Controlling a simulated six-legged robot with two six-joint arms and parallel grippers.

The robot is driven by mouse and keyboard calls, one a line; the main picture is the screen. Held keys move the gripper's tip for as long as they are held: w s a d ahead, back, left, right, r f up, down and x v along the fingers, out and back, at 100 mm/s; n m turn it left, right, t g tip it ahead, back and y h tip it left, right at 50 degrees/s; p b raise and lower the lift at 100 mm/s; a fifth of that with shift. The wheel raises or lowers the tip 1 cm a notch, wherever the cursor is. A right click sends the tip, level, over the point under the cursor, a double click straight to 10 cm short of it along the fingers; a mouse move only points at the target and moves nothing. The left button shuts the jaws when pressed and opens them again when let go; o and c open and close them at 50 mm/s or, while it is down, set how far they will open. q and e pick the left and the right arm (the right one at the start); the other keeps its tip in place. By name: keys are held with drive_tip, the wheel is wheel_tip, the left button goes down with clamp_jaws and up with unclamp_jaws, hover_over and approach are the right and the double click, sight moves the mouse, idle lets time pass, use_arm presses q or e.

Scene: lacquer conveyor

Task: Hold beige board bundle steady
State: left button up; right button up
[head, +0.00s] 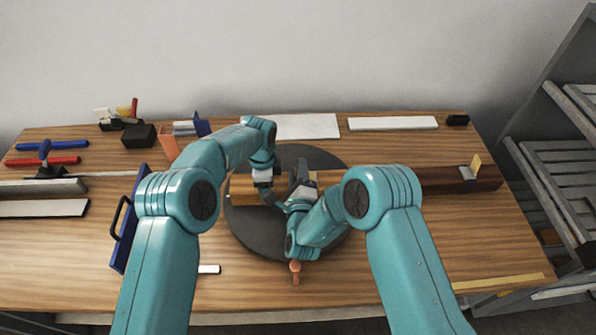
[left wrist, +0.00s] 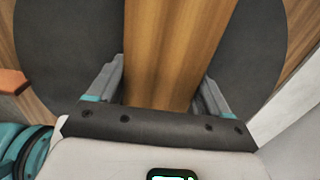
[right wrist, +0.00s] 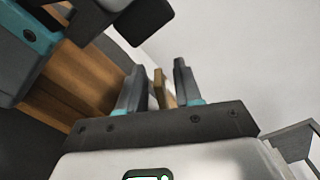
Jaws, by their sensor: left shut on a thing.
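The board bundle (head: 243,190), orange-brown wood in the head view, lies across the dark round plate (head: 245,228). My left gripper (head: 264,186) comes down on its left part. In the left wrist view, the wood (left wrist: 175,50) runs between the two fingers, which are shut on it. My right gripper (head: 292,192) is close beside, near the bundle's middle. In the right wrist view, its fingers (right wrist: 157,85) stand apart with gaps around a narrow tan piece (right wrist: 161,88) seen between them; I cannot tell its distance. My arms hide part of the bundle.
A dark brown bar (head: 440,180) with a yellow tab (head: 476,160) extends right. A small orange-topped peg (head: 295,268) stands at the front. White boards (head: 393,123) lie at the back. The front right table is mostly clear.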

clamp_jaws()
drive_tip(key=shift+a+f+n, duration=0.15)
drive_tip(key=shift+f+n, duration=0.15)
drive_tip(key=shift+n, duration=0.4)
unclamp_jaws()
